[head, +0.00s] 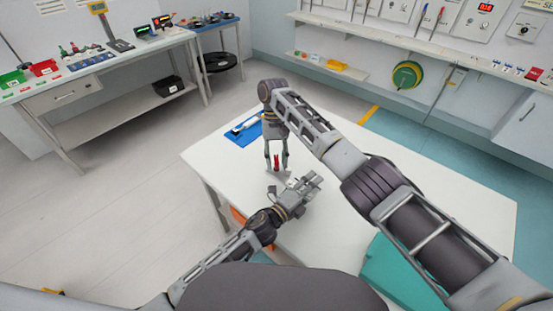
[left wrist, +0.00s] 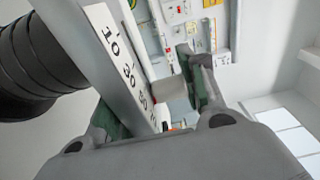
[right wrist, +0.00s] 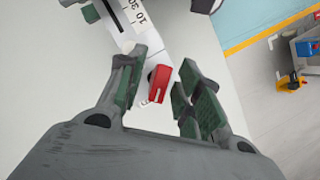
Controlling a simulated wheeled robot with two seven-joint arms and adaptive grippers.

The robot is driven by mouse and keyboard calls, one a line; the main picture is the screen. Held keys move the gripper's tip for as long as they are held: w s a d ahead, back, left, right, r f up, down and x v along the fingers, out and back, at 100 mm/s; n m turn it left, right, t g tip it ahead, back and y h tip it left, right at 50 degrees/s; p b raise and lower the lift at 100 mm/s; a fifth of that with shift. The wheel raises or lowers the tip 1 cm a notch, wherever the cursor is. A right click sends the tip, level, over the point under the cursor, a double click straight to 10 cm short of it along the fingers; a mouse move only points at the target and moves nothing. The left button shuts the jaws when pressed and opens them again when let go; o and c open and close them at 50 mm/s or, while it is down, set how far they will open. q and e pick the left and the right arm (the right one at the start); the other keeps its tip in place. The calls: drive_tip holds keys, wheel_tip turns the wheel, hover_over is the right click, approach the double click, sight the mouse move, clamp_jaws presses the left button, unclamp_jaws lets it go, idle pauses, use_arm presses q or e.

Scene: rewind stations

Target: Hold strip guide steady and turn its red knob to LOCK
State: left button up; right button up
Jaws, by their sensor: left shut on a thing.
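The strip guide shows in the left wrist view as a pale bar with a printed number scale (left wrist: 118,65). It also shows in the right wrist view (right wrist: 137,18), running up from the knob. My left gripper (head: 314,182) is shut on the guide, low over the white table; in its wrist view the fingers (left wrist: 155,105) lie on either side of it. The red knob (right wrist: 158,84) has a white mark. My right gripper (head: 276,168) points down over it, open, with the knob between its fingers (right wrist: 160,75) and gaps beside it. Any LOCK lettering is unreadable.
The white table (head: 335,225) has bare room at the right. A blue mat (head: 243,133) with a white item lies at the back left, and a teal object (head: 395,270) is at the front right. A workbench (head: 110,65) and wall shelf (head: 420,48) stand beyond.

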drive_tip(key=shift+r, duration=0.1)
drive_tip(key=v, duration=0.7)
idle(0.5)
drive_tip(key=shift+w+r, duration=0.1)
use_arm(q)
drive_tip(key=o, duration=1.3)
drive_tip(key=shift+o, duration=0.2)
drive_tip(key=v, duration=1.2)
idle(0.4)
